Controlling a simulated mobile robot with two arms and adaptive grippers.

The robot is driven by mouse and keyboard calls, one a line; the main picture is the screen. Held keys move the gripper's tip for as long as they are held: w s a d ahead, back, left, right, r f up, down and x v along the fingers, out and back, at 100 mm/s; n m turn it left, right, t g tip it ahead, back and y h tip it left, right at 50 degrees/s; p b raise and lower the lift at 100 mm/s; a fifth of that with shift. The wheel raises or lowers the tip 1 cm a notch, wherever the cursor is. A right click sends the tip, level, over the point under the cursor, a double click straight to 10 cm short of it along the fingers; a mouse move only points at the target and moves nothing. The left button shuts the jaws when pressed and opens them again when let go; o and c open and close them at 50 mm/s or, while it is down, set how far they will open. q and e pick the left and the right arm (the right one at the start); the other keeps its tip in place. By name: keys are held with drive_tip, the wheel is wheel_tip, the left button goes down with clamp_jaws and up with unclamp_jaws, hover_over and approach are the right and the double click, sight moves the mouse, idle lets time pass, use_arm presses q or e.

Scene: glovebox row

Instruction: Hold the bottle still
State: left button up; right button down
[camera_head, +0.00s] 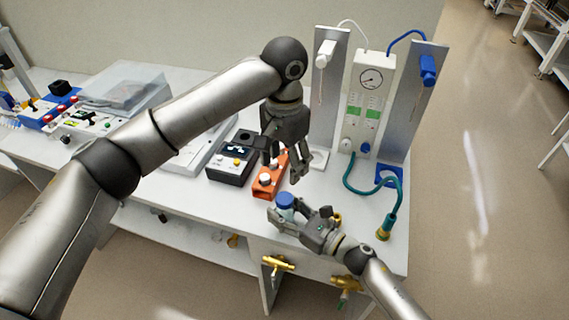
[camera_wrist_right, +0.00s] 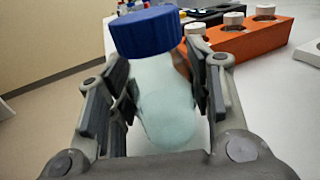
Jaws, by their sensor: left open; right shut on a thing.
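The bottle is a translucent pale flask-like body with a blue cap. In the head view its blue cap (camera_head: 285,199) shows near the front edge of the bench.
An orange rack (camera_head: 268,180) with white-capped vials stands just behind the bottle. A black device (camera_head: 230,165) with a small display is left of it. A gauge panel (camera_head: 367,95) and a teal hose (camera_head: 376,192) stand at right. Brass valves (camera_head: 277,263) project below the bench front.

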drive_tip(key=c, duration=0.6)
unclamp_jaws()
drive_tip(key=v, duration=1.2)
drive_tip(key=shift+s, duration=0.1)
